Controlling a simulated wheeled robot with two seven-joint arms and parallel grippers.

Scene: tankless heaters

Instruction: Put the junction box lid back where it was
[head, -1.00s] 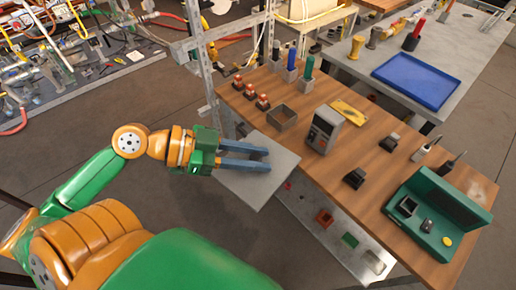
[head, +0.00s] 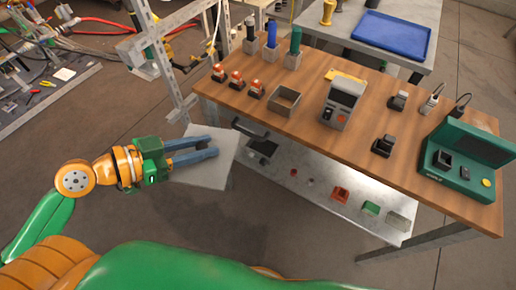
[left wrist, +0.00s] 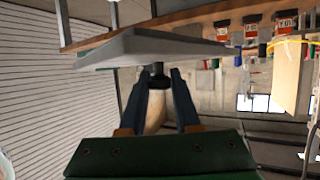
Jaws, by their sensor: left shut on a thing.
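The junction box lid looks to be the flat, pale grey square plate (head: 205,170) at the left gripper in the head view. It is held off the near left corner of the wooden table, above the floor. My left gripper (head: 211,146) is shut on it. In the left wrist view the lid (left wrist: 150,48) spans across beyond the fingertips (left wrist: 159,76), with a small dark knob-like part between them. A small open-topped square box (head: 285,100) stands on the table; I cannot tell whether it is the junction box. My right gripper is not in view.
A lower metal shelf (head: 320,190) holds small bins. A metal frame post (head: 170,75) stands beyond my left gripper.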

